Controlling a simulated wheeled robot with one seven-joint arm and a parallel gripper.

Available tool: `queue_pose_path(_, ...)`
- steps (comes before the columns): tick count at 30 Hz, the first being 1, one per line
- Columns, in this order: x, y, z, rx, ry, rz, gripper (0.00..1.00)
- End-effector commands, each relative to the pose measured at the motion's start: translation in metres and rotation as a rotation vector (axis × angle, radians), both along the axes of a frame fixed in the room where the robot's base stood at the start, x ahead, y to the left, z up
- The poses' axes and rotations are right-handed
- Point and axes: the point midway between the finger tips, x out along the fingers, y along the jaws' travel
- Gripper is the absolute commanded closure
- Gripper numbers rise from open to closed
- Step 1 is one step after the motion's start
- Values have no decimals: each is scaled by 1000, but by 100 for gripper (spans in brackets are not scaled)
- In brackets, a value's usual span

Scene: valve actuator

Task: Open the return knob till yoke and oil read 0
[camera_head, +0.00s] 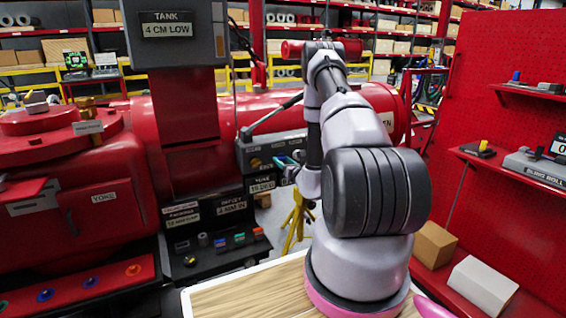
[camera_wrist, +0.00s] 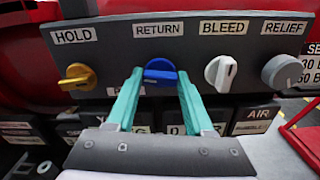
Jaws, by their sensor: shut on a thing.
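The return knob (camera_wrist: 160,66) is blue and sits under the RETURN label on a dark grey panel (camera_wrist: 108,58) in the wrist view. Its grip lies roughly level. My gripper (camera_wrist: 160,80) has one teal finger on each side of the knob and is shut on it. In the head view my gripper (camera_head: 287,161) is at the panel, and my arm hides the knob. A label plate (camera_head: 262,185) below the panel seems to show the yoke reading in degrees, too small to read surely. A YOKE label (camera_head: 104,197) is on the red body at left. I cannot make out an oil reading.
A yellow HOLD knob (camera_wrist: 77,77) is left of the return knob; a white BLEED knob (camera_wrist: 221,71) and grey RELIEF knob (camera_wrist: 282,72) are to its right. The tank sign (camera_head: 166,24) reads 4 CM LOW. Small coloured parts sit on the lower black shelf (camera_head: 215,262).

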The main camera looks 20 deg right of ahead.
Motion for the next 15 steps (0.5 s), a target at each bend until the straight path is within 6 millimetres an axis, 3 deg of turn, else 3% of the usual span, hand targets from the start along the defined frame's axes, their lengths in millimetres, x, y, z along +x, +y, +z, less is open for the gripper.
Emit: queue_pose_path(15, -2, 0, -2, -68, 3, 0, 100)
